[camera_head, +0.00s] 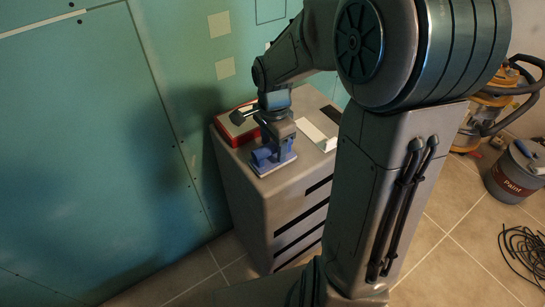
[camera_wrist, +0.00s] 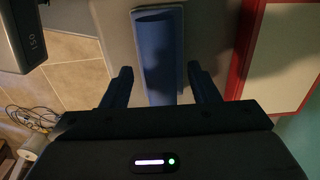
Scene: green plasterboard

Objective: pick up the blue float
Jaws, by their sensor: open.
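The blue float (camera_head: 262,155) lies on top of a grey drawer cabinet (camera_head: 253,219), near its front left corner in the head view. Its light base plate edge shows at the front. In the wrist view the blue float (camera_wrist: 160,50) stretches away between the two fingers. My gripper (camera_wrist: 160,82) is open, with one dark finger on each side of the float and a gap on both sides. In the head view my gripper (camera_head: 279,130) is right over the float and hides part of it. I cannot tell whether the fingers are level with the handle.
A red-edged box (camera_head: 232,127) lies on the cabinet behind the float. A white and grey flat tool (camera_head: 312,132) lies to the right. The green plasterboard wall (camera_head: 90,130) stands close on the left. A paint bucket (camera_head: 518,172) and a black cable (camera_head: 525,250) are on the floor.

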